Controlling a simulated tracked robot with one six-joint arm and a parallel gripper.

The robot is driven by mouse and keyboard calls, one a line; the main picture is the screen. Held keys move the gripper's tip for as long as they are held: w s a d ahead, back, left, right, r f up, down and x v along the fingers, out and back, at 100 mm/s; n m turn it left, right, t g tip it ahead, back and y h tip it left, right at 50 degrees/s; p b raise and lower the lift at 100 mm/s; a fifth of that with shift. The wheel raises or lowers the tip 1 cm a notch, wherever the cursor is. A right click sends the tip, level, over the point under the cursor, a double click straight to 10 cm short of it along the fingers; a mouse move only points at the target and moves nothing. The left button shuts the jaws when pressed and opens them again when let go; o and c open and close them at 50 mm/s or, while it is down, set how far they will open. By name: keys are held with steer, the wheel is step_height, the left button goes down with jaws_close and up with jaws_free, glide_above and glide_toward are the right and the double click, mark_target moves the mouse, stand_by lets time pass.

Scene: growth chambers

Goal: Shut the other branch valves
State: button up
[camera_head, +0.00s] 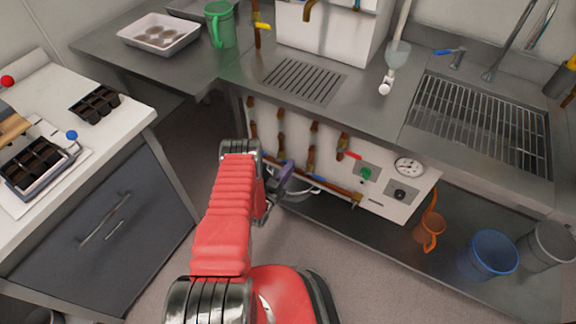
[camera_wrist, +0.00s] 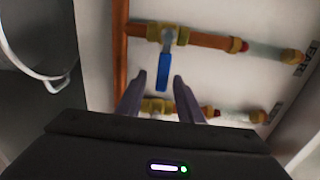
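The valve panel (camera_head: 330,168) with copper branch pipes is under the steel counter in the head view. In the wrist view, a brass valve (camera_wrist: 168,35) sits on one branch pipe. Its blue lever (camera_wrist: 163,71) points across that pipe, toward my gripper. A second brass valve (camera_wrist: 157,105) sits on a parallel branch, partly hidden by my fingers; I cannot tell its lever position. In the head view, my gripper (camera_head: 284,179) is low in front of the panel's left part.
A red lever (camera_head: 353,156), green knob (camera_head: 366,174) and round gauge (camera_head: 408,167) are at the panel's right. An orange jug (camera_head: 430,231) and blue bucket (camera_head: 487,254) stand on the lower shelf. The counter edge overhangs the panel. A grey cabinet (camera_head: 105,232) stands left.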

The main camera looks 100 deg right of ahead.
steer(key=shift+w, duration=0.15)
steer(key=v, duration=1.3)
steer(key=shift+a, duration=0.4)
steer(key=shift+w+f, duration=0.1)
steer(key=shift+w, duration=0.05)
